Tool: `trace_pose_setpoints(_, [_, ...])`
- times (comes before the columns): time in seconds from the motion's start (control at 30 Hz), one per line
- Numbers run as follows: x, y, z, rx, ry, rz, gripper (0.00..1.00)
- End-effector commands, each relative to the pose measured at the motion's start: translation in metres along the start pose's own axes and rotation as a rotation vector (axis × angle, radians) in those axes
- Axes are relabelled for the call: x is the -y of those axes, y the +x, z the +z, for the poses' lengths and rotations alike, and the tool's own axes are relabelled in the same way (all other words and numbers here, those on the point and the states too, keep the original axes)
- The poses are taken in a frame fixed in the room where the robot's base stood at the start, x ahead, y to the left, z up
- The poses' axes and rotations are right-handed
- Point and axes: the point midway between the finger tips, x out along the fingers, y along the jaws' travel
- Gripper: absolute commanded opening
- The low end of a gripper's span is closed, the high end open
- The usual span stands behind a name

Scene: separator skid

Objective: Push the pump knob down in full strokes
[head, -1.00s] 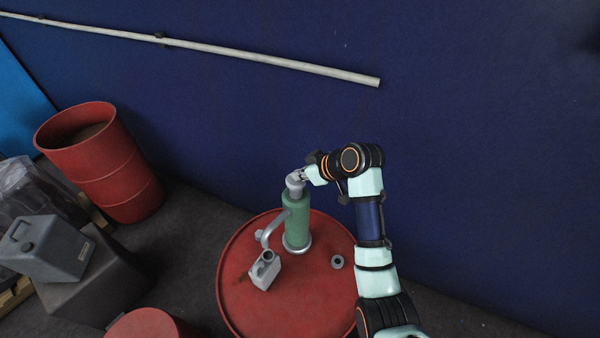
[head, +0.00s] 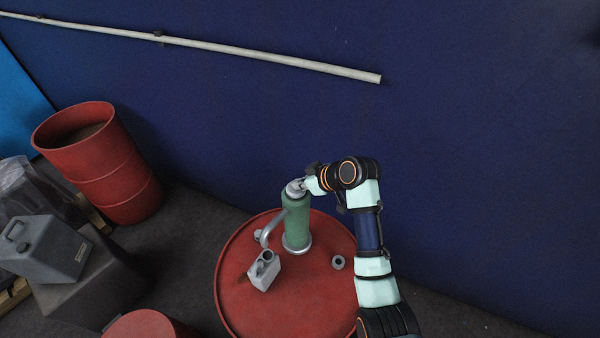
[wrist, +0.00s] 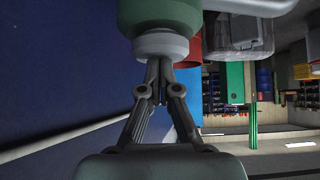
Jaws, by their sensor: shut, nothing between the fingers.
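The green pump (head: 297,225) stands upright on top of a red drum (head: 240,305). Its grey knob (head: 293,186) sits low, close above the green body. The spout (head: 272,227) bends down on the left towards a small grey container (head: 264,275) with an open mouth. My gripper (head: 302,185) is at the knob from the right, shut and empty. In the wrist view my closed fingertips (wrist: 160,64) meet the pale grey knob (wrist: 160,46), with the green body (wrist: 158,14) beyond it. The exact contact is partly hidden.
A small grey ring (head: 338,262) lies on the drum right of the pump. A blue wall (head: 450,130) with a pale pipe (head: 270,61) is behind. An open red drum (head: 98,165) and a grey jerrycan (head: 43,248) stand at left.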

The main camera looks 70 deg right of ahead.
Motion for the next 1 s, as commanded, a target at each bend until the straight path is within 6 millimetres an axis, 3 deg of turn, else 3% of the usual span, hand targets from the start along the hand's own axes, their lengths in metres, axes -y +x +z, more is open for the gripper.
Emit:
trace_pose_setpoints(0.03, [0.001,0.004,0.007,0.013,0.005,-0.004,0.0])
trace_pose_setpoints(0.63, [0.002,0.003,0.006,0.019,0.007,-0.006,0.0])
trace_pose_setpoints(0.87, [0.004,-0.029,-0.032,0.01,-0.002,-0.008,0.0])
trace_pose_setpoints(1.0, [0.003,-0.055,-0.027,0.002,-0.004,-0.003,0.0])
